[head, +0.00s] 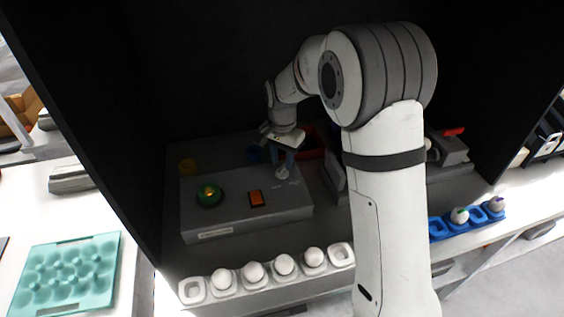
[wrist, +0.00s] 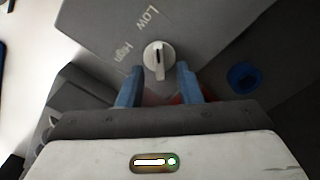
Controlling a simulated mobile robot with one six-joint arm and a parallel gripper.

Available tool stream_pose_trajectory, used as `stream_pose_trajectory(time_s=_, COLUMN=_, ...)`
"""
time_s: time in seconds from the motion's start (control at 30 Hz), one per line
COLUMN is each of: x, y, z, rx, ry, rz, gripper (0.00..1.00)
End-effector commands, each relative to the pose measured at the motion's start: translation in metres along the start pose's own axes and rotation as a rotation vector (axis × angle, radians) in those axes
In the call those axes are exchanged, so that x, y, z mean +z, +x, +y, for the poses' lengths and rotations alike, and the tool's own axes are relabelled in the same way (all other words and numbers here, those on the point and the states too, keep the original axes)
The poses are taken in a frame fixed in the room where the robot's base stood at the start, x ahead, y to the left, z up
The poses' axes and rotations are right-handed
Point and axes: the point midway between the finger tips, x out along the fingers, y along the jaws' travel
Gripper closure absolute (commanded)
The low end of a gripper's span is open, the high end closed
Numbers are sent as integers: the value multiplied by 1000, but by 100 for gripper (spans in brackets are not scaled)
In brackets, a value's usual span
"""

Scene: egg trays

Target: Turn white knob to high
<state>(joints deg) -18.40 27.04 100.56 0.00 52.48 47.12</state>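The white knob (wrist: 158,54) is on top of a grey control box (wrist: 205,22), with the printed words LOW and High to its left in the wrist view. In the head view the knob (head: 281,173) is at the box's right part, just below my gripper (head: 283,158). My gripper (wrist: 160,68) also shows in the wrist view, its blue fingers apart on either side of the knob's near edge. I see no clear contact with the knob.
A blue round part (wrist: 244,77) lies right of the fingers. A red bin (head: 312,152) is behind. A white egg tray (head: 192,291) stands in front, a teal tray (head: 35,291) at left.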

Motion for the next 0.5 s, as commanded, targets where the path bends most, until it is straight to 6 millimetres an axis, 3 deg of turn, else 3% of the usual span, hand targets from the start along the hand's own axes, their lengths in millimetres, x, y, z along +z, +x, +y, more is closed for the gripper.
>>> stream_pose_trajectory(time_s=0.2, x=0, y=20, z=0, rx=0, ry=0, rz=0, gripper=68)
stream_pose_trajectory(time_s=0.5, x=-1, y=22, z=1, rx=-1, ry=1, rz=1, gripper=69)
